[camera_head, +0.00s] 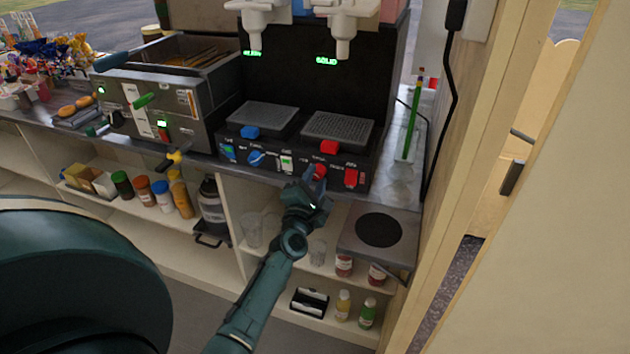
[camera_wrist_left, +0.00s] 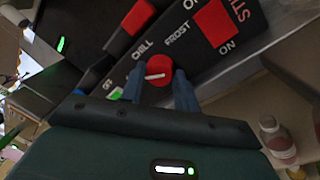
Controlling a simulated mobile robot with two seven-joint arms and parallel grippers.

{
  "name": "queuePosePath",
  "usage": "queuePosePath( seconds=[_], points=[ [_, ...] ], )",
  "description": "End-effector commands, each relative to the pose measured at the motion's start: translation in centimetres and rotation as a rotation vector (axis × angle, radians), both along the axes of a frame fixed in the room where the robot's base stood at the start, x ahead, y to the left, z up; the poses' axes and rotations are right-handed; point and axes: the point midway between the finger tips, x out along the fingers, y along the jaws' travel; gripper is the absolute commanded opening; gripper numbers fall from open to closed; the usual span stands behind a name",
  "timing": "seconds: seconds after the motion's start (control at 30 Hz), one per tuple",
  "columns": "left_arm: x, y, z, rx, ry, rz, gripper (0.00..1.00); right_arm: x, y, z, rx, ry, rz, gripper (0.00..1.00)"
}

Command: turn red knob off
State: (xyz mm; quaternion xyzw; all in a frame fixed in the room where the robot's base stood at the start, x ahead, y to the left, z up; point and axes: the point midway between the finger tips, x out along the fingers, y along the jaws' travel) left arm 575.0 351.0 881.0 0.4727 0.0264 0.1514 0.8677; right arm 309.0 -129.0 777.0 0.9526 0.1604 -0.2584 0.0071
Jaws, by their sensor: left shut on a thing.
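The red knob (camera_head: 320,171) is on the black front panel of the dispenser (camera_head: 290,155), right of the middle. In the left wrist view the round red knob (camera_wrist_left: 158,68) has a white pointer line lying nearly level in the picture. Labels reading CHILL and FROST stand beside it, with a smaller, partly hidden label further left. My left gripper (camera_head: 314,178) reaches the panel from below. In the left wrist view its blue fingers (camera_wrist_left: 158,88) stand on either side of the knob, shut on it. My right gripper is not in view.
A red switch (camera_head: 351,177) marked ON is right of the knob. A blue knob (camera_head: 256,158) and a lit green switch (camera_head: 287,163) are to its left. A shelf with a round dark plate (camera_head: 379,230) juts out below right. Bottles and cups fill the lower shelves.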

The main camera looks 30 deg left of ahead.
Motion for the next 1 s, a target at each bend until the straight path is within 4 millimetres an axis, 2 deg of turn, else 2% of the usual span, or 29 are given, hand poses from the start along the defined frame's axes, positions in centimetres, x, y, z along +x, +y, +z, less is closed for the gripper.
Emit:
queuePosePath(
  seconds=[0.37, 0.4, 0.63, 0.87, 1.0],
  points=[
    [0.02, 0.03, 0.11, -0.009, -0.005, 0.000, 0.08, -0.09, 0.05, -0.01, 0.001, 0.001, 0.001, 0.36],
    [0.02, 0.03, 0.11, -0.009, -0.005, 0.000, 0.32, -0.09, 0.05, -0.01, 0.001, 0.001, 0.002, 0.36],
    [0.02, 0.02, 0.06, -0.008, -0.003, 0.001, 0.51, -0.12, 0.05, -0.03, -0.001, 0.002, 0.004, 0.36],
    [0.00, 0.01, 0.02, -0.007, -0.002, 0.001, 0.53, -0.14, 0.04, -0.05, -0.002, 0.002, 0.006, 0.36],
    [-0.67, -0.21, -0.19, -0.006, 0.000, 0.001, 0.53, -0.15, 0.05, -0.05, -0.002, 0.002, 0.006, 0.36]
  ],
)
